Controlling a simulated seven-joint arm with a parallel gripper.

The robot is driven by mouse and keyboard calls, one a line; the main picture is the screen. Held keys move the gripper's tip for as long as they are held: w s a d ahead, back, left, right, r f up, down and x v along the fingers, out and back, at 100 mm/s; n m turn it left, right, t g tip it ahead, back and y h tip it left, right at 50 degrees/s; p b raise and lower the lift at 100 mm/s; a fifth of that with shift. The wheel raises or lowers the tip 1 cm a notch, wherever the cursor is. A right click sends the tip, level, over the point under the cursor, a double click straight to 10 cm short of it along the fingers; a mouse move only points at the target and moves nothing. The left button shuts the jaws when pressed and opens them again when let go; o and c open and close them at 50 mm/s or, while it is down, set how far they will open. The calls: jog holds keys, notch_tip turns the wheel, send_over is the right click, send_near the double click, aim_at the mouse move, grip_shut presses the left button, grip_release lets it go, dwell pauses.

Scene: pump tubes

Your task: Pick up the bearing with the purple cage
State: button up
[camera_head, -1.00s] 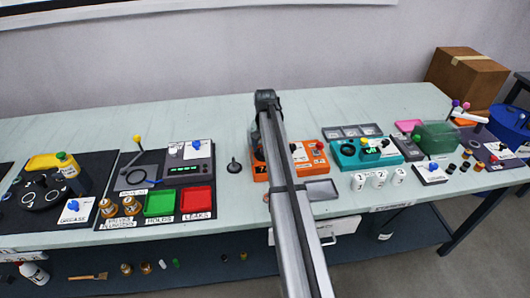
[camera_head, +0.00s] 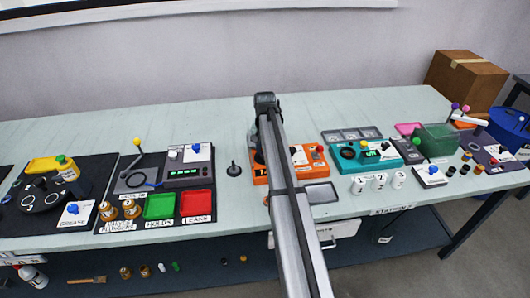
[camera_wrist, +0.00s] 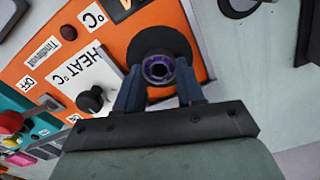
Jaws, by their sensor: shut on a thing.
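The bearing with the purple cage (camera_wrist: 158,69) is a small ring with a silvery rim, near the middle of the wrist view. My gripper (camera_wrist: 159,78) has its two dark blue fingers closed on either side of it. The bearing shows in front of a round black plate (camera_wrist: 161,41) on the orange heater unit (camera_wrist: 120,40). I cannot tell whether the bearing touches the plate. In the head view my arm hides the bearing and the gripper, and covers part of the orange unit (camera_head: 316,161).
A black knob (camera_wrist: 91,100) stands up from the heater panel close to the left finger. A dark stand (camera_head: 233,169) is left of the heater. A grey tray (camera_head: 320,194) lies in front, and a teal unit (camera_head: 364,155) stands to the right.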

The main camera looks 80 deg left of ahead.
notch_tip(320, 180, up, 9)
send_over(320, 193)
notch_tip(320, 193, down, 4)
jog(key=shift+f, duration=4.5)
jog(key=shift+f, duration=0.1)
